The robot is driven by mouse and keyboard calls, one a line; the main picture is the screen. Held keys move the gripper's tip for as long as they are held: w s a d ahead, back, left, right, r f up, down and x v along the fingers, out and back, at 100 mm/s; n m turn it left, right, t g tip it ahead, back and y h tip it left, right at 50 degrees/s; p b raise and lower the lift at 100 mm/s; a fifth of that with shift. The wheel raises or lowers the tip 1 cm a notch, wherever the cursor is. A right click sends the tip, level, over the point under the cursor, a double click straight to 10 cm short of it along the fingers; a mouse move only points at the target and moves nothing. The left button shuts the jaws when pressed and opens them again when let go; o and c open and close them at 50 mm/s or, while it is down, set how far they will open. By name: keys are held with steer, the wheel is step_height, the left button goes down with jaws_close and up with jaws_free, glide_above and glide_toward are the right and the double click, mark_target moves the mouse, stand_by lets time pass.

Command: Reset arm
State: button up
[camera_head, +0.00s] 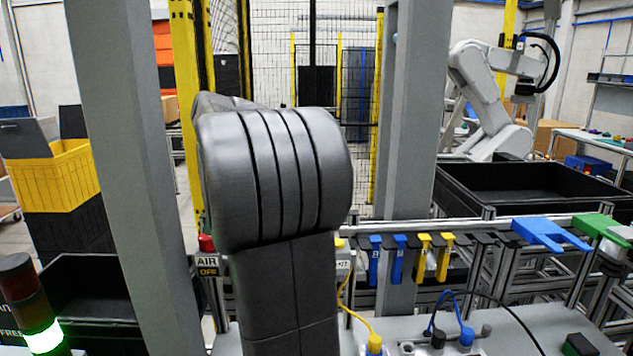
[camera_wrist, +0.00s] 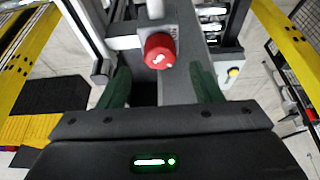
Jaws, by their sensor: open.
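My own arm rises in the middle of the head view and covers much of the station behind it; my gripper does not show there. In the wrist view my gripper (camera_wrist: 160,90) is open, with its two dark green fingers apart and nothing held between them. A red round knob (camera_wrist: 159,50) on a grey and white mount shows beyond the fingertips, between them in the picture. I cannot tell how far off it is. A red knob (camera_head: 206,243) above an AIR OFF label also shows in the head view, left of my arm.
Grey posts (camera_head: 131,150) stand left and right of my arm. A rail carries blue hooks (camera_head: 374,262), yellow hooks (camera_head: 422,258) and a blue fork-shaped piece (camera_head: 548,233). A black bin (camera_head: 530,207) and a white robot arm (camera_head: 487,95) are behind. A signal light (camera_head: 42,337) glows green.

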mark_target(208, 242)
steer(key=x, duration=0.5)
steer(key=shift+p, duration=0.35)
steer(key=shift+d+r, duration=0.1)
